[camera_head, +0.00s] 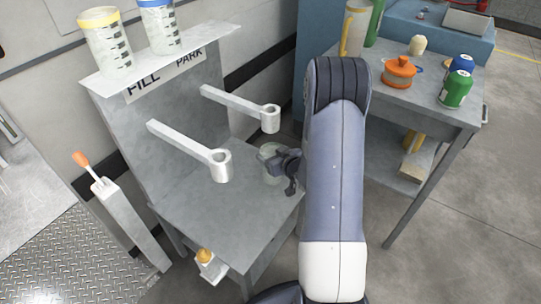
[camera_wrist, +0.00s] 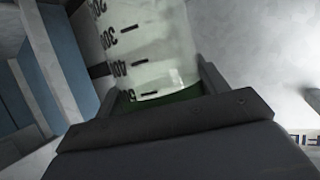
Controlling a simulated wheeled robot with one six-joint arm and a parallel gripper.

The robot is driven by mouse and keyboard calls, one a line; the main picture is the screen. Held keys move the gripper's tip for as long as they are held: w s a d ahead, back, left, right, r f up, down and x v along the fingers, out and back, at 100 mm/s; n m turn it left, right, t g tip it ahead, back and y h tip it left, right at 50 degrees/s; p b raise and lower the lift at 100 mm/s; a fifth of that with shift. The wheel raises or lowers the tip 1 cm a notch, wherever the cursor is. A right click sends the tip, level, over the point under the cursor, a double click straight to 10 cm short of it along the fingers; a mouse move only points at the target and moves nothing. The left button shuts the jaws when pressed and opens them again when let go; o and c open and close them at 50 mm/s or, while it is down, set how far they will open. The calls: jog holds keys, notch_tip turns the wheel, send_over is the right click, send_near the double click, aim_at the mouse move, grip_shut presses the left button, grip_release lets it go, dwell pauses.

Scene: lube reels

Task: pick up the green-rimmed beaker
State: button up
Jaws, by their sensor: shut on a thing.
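The green-rimmed beaker (camera_wrist: 150,45) is a clear, graduated cup, seen close up in the wrist view with its green rim towards my gripper (camera_wrist: 160,98). My gripper is shut on the beaker, with a finger on either side near the rim. In the head view the beaker (camera_head: 270,163) shows pale beside my gripper (camera_head: 286,166), partly hidden by it, near the right side of the grey stand below the ringed arms. I cannot tell whether its base touches the stand.
Two ringed arms (camera_head: 190,143) (camera_head: 240,107) jut over the grey stand (camera_head: 215,215). A yellow-rimmed beaker (camera_head: 108,42) and a blue-rimmed beaker (camera_head: 160,27) stand on its top shelf. A right-hand table (camera_head: 420,112) holds an orange pot (camera_head: 399,73) and cans (camera_head: 456,88).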

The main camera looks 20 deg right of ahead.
jog(key=s+d, duration=0.2)
jog(key=s, duration=1.4)
jog(key=shift+s+d, duration=0.25)
jog(key=shift+s, duration=0.05)
